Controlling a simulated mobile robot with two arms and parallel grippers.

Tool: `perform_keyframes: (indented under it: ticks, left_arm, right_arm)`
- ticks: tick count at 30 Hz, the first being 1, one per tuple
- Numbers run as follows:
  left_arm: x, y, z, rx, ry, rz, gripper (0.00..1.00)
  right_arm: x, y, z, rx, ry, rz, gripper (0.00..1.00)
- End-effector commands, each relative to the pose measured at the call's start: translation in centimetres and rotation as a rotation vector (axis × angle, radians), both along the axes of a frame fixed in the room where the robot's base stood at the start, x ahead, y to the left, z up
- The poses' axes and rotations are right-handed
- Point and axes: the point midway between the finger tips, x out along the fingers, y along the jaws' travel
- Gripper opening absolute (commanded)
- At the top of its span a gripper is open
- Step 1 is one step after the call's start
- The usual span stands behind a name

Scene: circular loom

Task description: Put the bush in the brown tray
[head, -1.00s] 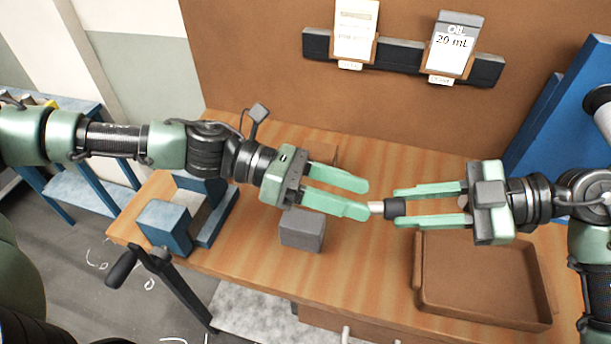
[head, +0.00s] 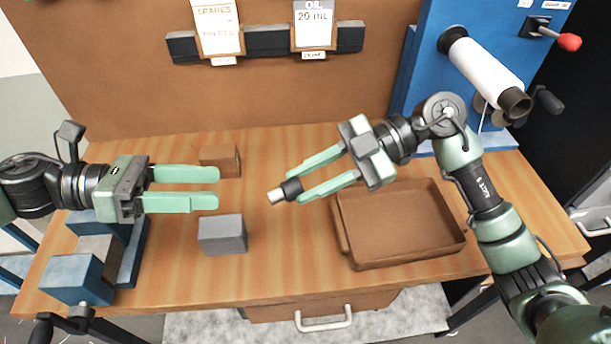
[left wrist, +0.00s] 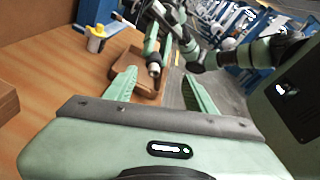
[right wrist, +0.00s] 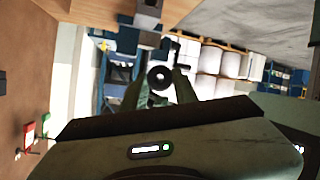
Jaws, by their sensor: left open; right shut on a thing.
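The bush (head: 291,190) is a short dark cylinder with a pale end. My right gripper (head: 297,186) is shut on it and holds it at the fingertips above the table, left of the brown tray. In the right wrist view the bush (right wrist: 159,77) shows end-on as a dark ring between the fingers. The brown tray (head: 440,257) is shallow and looks empty; part of it shows in the left wrist view (left wrist: 122,54). My left gripper (head: 217,188) is open and empty, left of the bush and apart from it.
A grey block (head: 222,236) and a brown block (head: 221,160) lie near my left gripper. A blue fixture (head: 75,277) stands at the table's left end. A blue panel with a white roll (head: 485,72) rises behind the tray. The wood between blocks and tray is clear.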

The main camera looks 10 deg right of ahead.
Motion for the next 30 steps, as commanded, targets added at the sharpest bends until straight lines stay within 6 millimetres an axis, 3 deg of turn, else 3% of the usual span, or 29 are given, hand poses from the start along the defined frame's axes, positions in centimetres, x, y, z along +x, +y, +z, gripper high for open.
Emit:
perform_keyframes:
  ticks: [12, 14, 17, 20, 23, 27, 30]
  left_arm:
    - [0.0, 0.0, 0.0, 0.0, 0.0, 0.0, 0.55]
    - [0.0, -0.1, 0.0, 0.0, -0.002, -0.003, 0.45]
    - [-0.5, -0.8, 0.3, 0.014, -0.05, -0.053, 0.45]
    - [-2.0, -2.6, 0.8, 0.052, -0.19, -0.208, 0.45]
    - [-4.5, -4.9, 1.2, 0.114, -0.438, -0.478, 0.45]
    - [-7.5, -6.8, 0.6, 0.215, -0.861, -0.97, 0.45]
    - [-7.9, -7.2, 0.1, 0.286, -1.144, -1.328, 0.45]
  right_arm:
    - [2.7, 2.7, -3.2, 0.001, -0.001, 0.261, 0.0]
    - [2.8, 2.8, -3.4, 0.0, 0.0, 0.276, 0.0]
    - [2.9, 2.9, -3.6, 0.0, -0.001, 0.289, 0.0]
    - [2.9, 2.9, -3.6, 0.0, -0.001, 0.29, 0.0]
    - [2.9, 2.9, -3.6, 0.0, -0.001, 0.29, 0.0]
    - [2.9, 2.9, -3.6, 0.0, -0.001, 0.289, 0.0]
    - [2.9, 2.9, -3.6, 0.0, -0.001, 0.289, 0.0]
